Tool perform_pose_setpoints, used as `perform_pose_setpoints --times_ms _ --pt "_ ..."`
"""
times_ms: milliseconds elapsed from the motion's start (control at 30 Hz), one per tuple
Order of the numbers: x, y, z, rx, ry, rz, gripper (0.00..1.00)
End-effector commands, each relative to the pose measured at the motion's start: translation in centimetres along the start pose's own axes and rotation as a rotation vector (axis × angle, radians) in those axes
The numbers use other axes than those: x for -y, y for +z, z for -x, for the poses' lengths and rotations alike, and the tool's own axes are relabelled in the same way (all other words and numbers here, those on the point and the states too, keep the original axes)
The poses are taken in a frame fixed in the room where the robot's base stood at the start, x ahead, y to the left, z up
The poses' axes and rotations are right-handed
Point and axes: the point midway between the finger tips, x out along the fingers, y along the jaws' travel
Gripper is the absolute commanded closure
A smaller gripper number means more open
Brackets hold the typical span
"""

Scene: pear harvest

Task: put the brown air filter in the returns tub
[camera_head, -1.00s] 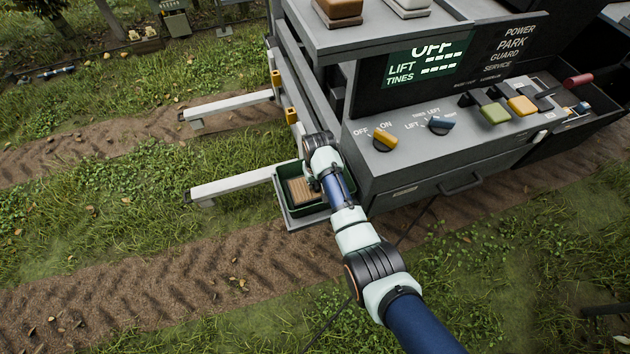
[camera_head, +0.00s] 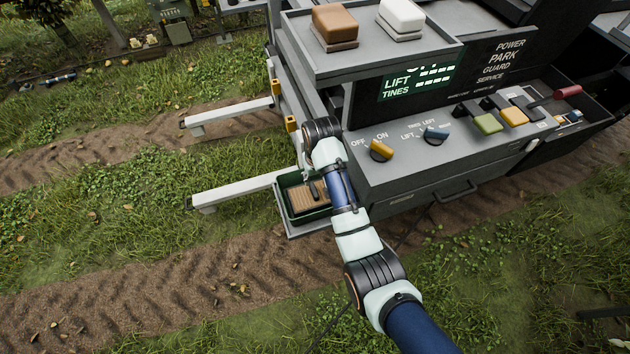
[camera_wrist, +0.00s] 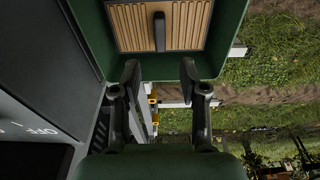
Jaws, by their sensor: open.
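The brown air filter (camera_head: 311,195), a pleated tan panel with a dark frame, lies inside a dark green tub (camera_head: 288,211) beside the grey machine. The filter (camera_wrist: 187,27) also shows at the top of the wrist view, with a dark upright handle bar across its middle. The tub's wall (camera_wrist: 229,40) surrounds it there. My gripper (camera_wrist: 160,72) is open and empty, its two fingers apart on either side of the handle's line and clear of it. In the head view my wrist hides the tub's right part, and the fingers are hard to make out.
The machine's control panel (camera_head: 412,146) with yellow and blue knobs stands right of my arm. A shelf above holds a brown block (camera_head: 335,22) and a white block (camera_head: 402,15). Pale tines (camera_head: 235,190) reach left over grass. Open ground lies in front of the tub.

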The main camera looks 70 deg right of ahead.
Motion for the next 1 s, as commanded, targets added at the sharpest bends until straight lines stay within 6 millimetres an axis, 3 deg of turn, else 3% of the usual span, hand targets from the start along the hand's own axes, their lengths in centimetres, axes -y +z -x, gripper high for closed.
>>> perform_pose_setpoints --times_ms 133,567,667,767,833,900,1000 --pt "0.0 0.0 1.2 0.000 0.000 0.000 0.57" --pt "0.0 0.0 1.3 0.001 0.000 0.000 0.57" --pt "1.1 0.1 1.4 -0.017 -0.003 0.019 0.57" --pt "6.6 0.5 2.5 -0.119 -0.024 0.114 0.57" --pt "13.0 2.0 4.5 -0.247 -0.062 0.226 0.57" --pt "19.8 5.0 7.6 -0.394 -0.126 0.351 0.57" --pt "27.3 11.2 13.1 -0.594 -0.244 0.507 0.57"
